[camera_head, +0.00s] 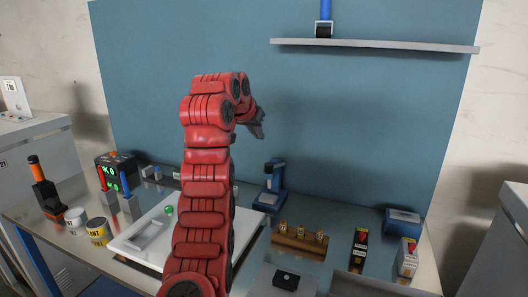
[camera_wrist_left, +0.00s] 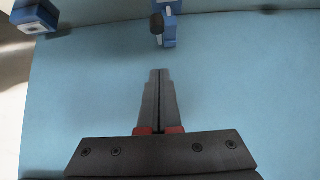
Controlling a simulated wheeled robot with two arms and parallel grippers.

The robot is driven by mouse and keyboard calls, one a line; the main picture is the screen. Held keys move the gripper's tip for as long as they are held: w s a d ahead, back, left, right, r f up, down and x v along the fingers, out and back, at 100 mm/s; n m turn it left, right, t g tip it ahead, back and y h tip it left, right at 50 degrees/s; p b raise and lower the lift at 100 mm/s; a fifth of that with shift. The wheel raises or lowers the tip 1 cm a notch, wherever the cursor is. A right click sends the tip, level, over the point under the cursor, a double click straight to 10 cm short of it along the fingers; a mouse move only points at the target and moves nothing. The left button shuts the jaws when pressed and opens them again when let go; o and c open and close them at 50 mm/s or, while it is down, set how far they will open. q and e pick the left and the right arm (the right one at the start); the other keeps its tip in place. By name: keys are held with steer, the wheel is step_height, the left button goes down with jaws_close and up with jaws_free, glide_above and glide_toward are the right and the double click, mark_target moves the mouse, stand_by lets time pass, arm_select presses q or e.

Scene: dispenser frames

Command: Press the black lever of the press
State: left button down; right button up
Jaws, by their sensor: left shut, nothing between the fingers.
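The blue press (camera_head: 273,190) stands upright on the table near the back wall, right of my left arm. It also shows at the top of the left wrist view (camera_wrist_left: 170,28), beside a black knob on a light rod, which looks like its black lever (camera_wrist_left: 157,22). My left gripper (camera_head: 261,132) is raised in front of the blue wall panel, above the press and a little left of it. In the left wrist view its fingers (camera_wrist_left: 160,72) are together and empty, pointing toward the press with a gap between. My right gripper is in neither view.
A wooden block with several small pieces (camera_head: 298,243) stands right of the press. A blue box (camera_head: 403,221) is at the back right. A white tray (camera_head: 130,244) lies partly behind my left arm. A grey shelf (camera_head: 380,46) juts from the panel above.

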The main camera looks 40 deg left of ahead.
arm_select(q)
steer(key=s+f+p+x, duration=0.2)
steer(key=p+x, duration=0.2)
steer(key=x, duration=0.8)
steer(key=shift+w+d+f, duration=0.15)
steer(key=shift+d+f, duration=0.05)
steer(key=shift+f, duration=0.05)
steer(key=shift+f, duration=0.1)
